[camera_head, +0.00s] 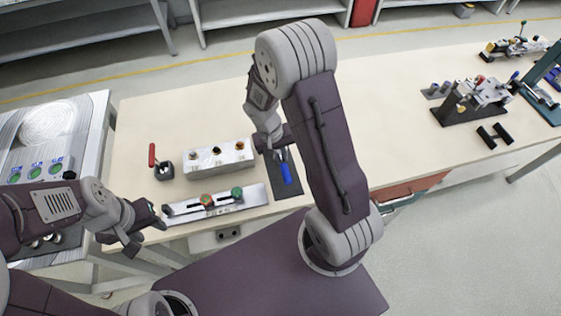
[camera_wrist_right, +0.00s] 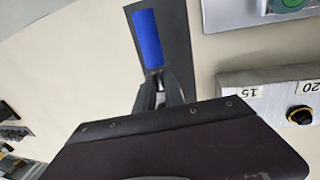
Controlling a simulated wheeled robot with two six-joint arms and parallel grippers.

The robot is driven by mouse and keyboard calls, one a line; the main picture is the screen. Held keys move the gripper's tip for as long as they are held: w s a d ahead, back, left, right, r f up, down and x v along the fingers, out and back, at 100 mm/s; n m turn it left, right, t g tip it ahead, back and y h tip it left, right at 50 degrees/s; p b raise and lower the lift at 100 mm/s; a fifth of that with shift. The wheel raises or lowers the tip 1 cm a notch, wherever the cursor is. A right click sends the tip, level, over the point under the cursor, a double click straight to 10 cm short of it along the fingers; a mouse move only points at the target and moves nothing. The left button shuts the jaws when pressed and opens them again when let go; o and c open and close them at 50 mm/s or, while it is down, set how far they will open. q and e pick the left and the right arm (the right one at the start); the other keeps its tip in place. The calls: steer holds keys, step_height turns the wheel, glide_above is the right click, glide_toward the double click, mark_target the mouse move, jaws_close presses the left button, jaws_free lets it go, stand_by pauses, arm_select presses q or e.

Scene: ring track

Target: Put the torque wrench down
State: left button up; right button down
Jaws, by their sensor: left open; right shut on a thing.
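The torque wrench shows its blue handle (camera_head: 287,174) over a dark mat (camera_head: 293,191) on the table, right of the white block. My right gripper (camera_head: 280,152) is shut on the wrench near the handle's far end. In the right wrist view the blue handle (camera_wrist_right: 148,38) lies over the dark mat (camera_wrist_right: 180,45), with the gripper fingers (camera_wrist_right: 161,92) closed around the metal part. The rest of the wrench is hidden by the gripper. I cannot tell whether the wrench touches the mat. My left gripper (camera_head: 146,228) is open and empty by the table's front left edge.
A white block (camera_head: 220,160) with several knobs and a metal rail (camera_head: 240,199) with red and green knobs stand left of the mat.

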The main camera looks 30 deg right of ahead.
step_height(320, 180, down, 4)
steer(key=shift+w+r, duration=0.1)
steer(key=shift+r, duration=0.15)
steer(key=shift+f, duration=0.3)
steer(key=shift+b, duration=0.3)
steer(key=shift+f, duration=0.15)
steer(key=c, duration=1.4)
jaws_free()
steer(key=shift+c, duration=0.2)
